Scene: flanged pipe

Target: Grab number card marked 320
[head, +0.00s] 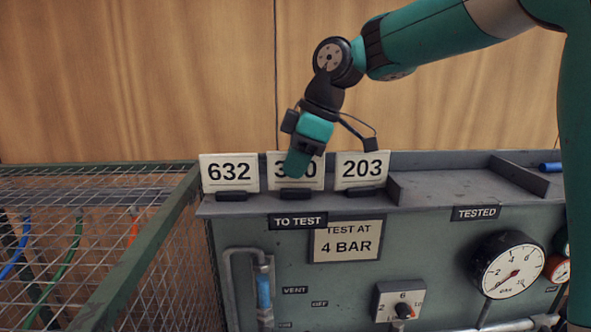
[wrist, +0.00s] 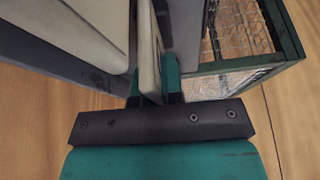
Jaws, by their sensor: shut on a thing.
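The middle number card (head: 314,179) stands in a dark holder (head: 295,196) in the "TO TEST" section, between the other two cards. It reads 3, a digit mostly hidden by my gripper, then 0. My gripper (head: 298,165) comes down from above on this card and is shut on its upper edge. In the wrist view the card (wrist: 149,62) is seen edge-on between the two teal fingers of my gripper (wrist: 154,88). The card is upright and level with its neighbours, its foot at the holder.
Card 632 (head: 229,173) stands close on the left and card 203 (head: 361,170) close on the right. A "TESTED" section (head: 476,213) with a raised divider lies to the right on the grey bench. A wire-mesh cage (head: 100,250) stands at the left.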

